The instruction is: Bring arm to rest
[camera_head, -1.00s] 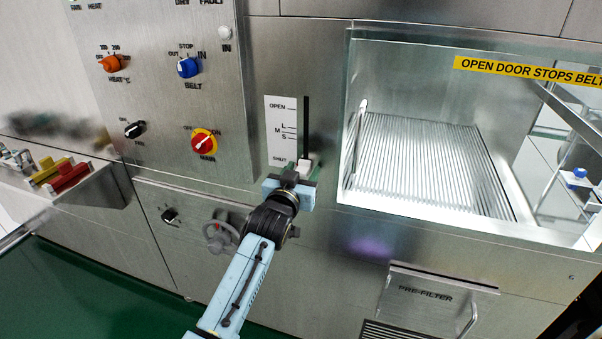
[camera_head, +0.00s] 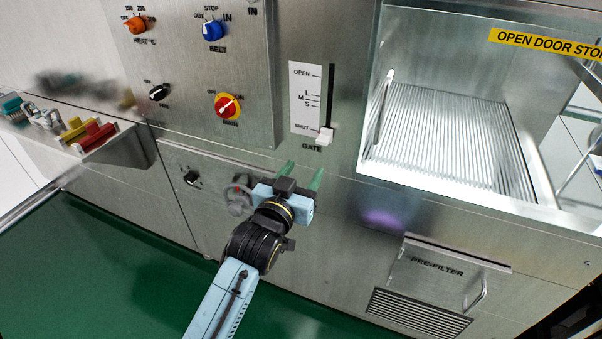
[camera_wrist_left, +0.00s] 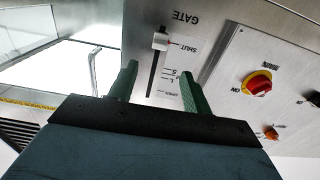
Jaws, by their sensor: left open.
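My left gripper (camera_head: 300,178) is open and empty, with its two green fingers apart, in front of the steel panel. It is below the gate slider (camera_head: 324,136), a white knob at the SHUT mark at the bottom of its slot. In the left wrist view the green fingers (camera_wrist_left: 158,85) are spread with nothing between them. The white gate knob (camera_wrist_left: 160,40) shows beyond the fingertips, apart from them. My left arm (camera_head: 222,305) comes up from the bottom of the head view. My right gripper is in no view.
The control panel has a red-and-yellow main knob (camera_head: 228,106), a blue belt knob (camera_head: 213,30) and an orange heat knob (camera_head: 134,24). A grey handwheel (camera_head: 238,195) is close left of my gripper. The pre-filter drawer (camera_head: 440,275) is lower right. Green floor is open at lower left.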

